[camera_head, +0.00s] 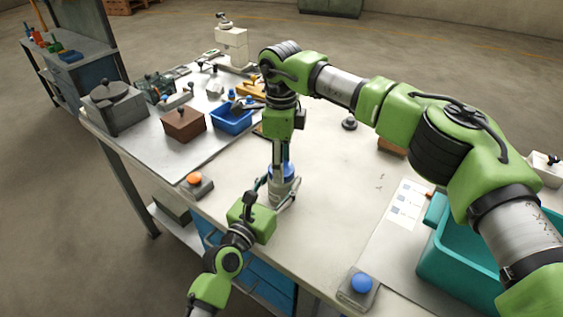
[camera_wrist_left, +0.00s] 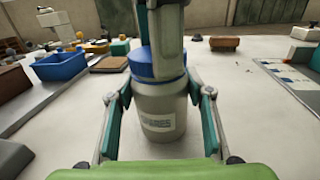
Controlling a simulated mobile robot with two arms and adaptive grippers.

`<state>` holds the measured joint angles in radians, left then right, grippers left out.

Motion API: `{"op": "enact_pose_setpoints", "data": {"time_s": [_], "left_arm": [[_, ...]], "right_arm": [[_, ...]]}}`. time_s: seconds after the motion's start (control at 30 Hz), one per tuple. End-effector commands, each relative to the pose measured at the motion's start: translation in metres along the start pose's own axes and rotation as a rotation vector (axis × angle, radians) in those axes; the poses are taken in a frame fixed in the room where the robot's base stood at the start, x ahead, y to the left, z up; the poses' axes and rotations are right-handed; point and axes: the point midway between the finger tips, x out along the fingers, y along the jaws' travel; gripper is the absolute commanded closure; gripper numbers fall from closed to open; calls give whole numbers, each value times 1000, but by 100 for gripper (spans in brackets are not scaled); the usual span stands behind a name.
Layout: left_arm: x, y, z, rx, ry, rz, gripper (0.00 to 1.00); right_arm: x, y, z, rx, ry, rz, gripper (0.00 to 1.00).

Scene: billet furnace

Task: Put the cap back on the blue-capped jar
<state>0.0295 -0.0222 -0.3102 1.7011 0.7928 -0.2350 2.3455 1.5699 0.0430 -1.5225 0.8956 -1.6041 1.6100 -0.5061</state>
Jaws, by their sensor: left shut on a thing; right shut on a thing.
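The grey jar (camera_head: 283,187) stands upright on the table; it also shows in the left wrist view with its label facing me (camera_wrist_left: 160,118). My left gripper (camera_head: 278,196) is shut around the jar's body, one finger on each side. The blue cap (camera_head: 283,171) is at the jar's mouth, and it shows in the left wrist view on top of the jar (camera_wrist_left: 143,66). My right gripper (camera_head: 281,160) points straight down from above and is shut on the cap. I cannot tell whether the cap is fully seated; the right gripper hides part of it.
A blue bin (camera_head: 231,121) and a brown box (camera_head: 183,125) stand at the left. A teal crate (camera_head: 462,262) is at the right. An orange button (camera_head: 195,179) and a blue button (camera_head: 361,283) sit near the front edge. The table around the jar is clear.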

Motion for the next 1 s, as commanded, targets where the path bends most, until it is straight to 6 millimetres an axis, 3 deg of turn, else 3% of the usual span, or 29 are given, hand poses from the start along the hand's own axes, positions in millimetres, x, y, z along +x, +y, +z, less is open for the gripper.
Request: {"op": "enact_pose_setpoints", "data": {"time_s": [1.0], "left_arm": [[0, 0, -1, 0, 3, -1, 100]], "right_arm": [[-1, -1, 0, 1787, -3, 5, 66]]}}
